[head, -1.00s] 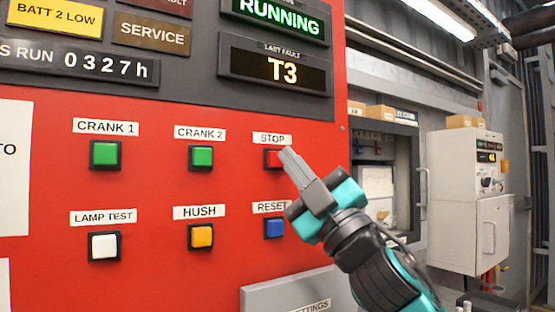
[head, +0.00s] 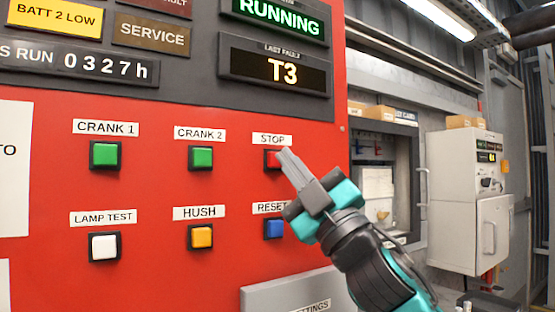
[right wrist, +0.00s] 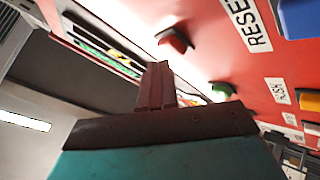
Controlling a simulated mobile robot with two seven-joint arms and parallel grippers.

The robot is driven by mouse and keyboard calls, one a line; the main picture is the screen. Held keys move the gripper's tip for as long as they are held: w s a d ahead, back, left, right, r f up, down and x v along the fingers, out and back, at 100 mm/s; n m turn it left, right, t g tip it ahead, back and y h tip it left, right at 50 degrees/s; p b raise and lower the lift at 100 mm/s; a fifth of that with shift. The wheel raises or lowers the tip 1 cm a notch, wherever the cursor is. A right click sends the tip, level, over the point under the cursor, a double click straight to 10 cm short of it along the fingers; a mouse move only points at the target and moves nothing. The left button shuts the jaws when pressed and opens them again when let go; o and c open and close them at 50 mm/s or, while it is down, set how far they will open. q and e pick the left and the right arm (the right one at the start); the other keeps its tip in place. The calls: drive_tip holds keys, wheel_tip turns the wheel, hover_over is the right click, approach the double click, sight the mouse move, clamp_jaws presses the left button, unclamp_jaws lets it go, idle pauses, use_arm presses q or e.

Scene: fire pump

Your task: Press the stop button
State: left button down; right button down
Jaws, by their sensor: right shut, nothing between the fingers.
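The red stop button (head: 272,159) sits in a black square frame under the STOP label (head: 271,139) on the red panel. My right gripper (head: 286,155) is shut and empty, with its fingertips in front of the button's right part, covering some of it. I cannot tell in the head view whether they touch. In the right wrist view the red button (right wrist: 173,41) shows beyond and to the right of the shut fingers (right wrist: 157,72), seemingly apart from them. My left gripper is not in view.
The blue RESET button (head: 274,228) is just below, partly beside my gripper. Green CRANK 2 (head: 201,157) and yellow HUSH (head: 201,236) buttons are to the left. A grey box (head: 290,292) juts out at the panel's bottom. A display reads RUNNING (head: 279,14).

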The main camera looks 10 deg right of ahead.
drive_tip(key=shift+w+a, duration=0.25)
drive_tip(key=shift+w, duration=0.4)
idle(0.8)
drive_tip(key=shift+s, duration=0.15)
drive_tip(key=shift+s+d, duration=0.3)
drive_tip(key=shift+s, duration=0.45)
drive_tip(key=shift+s+d+p, duration=0.2)
drive_tip(key=shift+s+d, duration=0.1)
drive_tip(key=shift+s, duration=0.5)
drive_tip(key=shift+s+d+p, duration=0.15)
drive_tip(key=shift+s+d, duration=0.1)
drive_tip(key=shift+s, duration=0.5)
drive_tip(key=shift+s+d+p, duration=0.2)
drive_tip(key=shift+s+d, duration=0.1)
drive_tip(key=shift+s, duration=0.5)
